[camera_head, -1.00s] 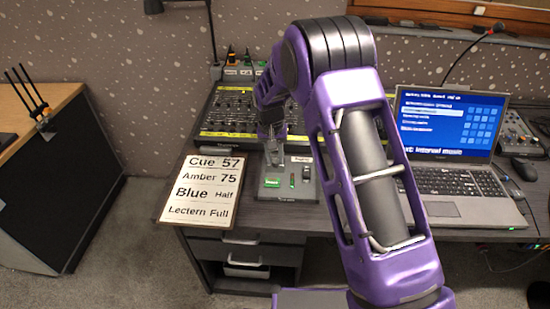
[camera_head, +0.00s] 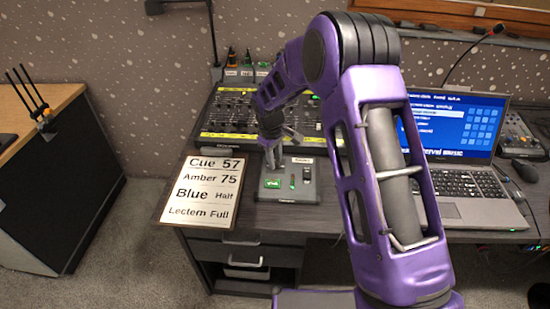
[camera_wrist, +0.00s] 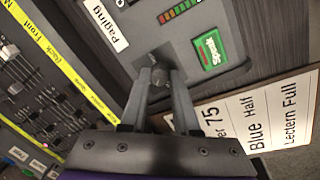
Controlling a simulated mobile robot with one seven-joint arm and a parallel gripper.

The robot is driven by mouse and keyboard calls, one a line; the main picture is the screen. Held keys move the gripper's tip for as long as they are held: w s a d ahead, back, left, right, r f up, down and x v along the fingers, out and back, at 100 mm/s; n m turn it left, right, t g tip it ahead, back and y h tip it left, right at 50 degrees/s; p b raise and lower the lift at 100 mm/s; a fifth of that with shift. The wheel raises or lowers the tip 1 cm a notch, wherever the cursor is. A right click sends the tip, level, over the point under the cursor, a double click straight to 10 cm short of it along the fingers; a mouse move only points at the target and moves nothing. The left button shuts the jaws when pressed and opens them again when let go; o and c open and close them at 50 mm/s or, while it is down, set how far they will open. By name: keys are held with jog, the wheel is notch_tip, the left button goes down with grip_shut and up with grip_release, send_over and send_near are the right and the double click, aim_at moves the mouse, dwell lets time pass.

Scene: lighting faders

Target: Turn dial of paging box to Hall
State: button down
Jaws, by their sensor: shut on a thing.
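The paging box (camera_head: 300,194) is a grey unit at the front of the desk in the head view. It has a green "Speak" button, a level strip and a "Paging" label. In the wrist view its grey top (camera_wrist: 222,22) fills the upper middle. My gripper (camera_head: 271,165) is over the box's left rear part. In the wrist view my gripper (camera_wrist: 159,84) is shut on the dial (camera_wrist: 159,74), a small dark round knob between the fingertips. The dial's pointer and position markings, including Hall, cannot be read. The fingers hide part of the box.
A mixing console (camera_head: 235,112) stands close behind the box. A cue sign (camera_head: 203,188) lies to its left, and an open laptop (camera_head: 470,185) stands to the right. My own arm covers the desk between box and laptop.

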jog(key=n+p, duration=0.1)
jog(key=n, duration=0.4)
jog(key=shift+s+n, duration=0.1)
jog(key=shift+n, duration=0.2)
jog(key=shift+n+y+p, duration=0.3)
jog(key=shift+n+p, duration=0.5)
jog(key=shift+n, duration=1.4)
jog(key=c, duration=0.7)
grip_release()
jog(key=shift+o, duration=0.2)
jog(key=s+r+p, duration=0.1)
jog(key=s+r, duration=0.2)
jog(key=r, duration=1.4)
jog(key=shift+s+a, duration=0.15)
jog(key=shift+s, duration=0.05)
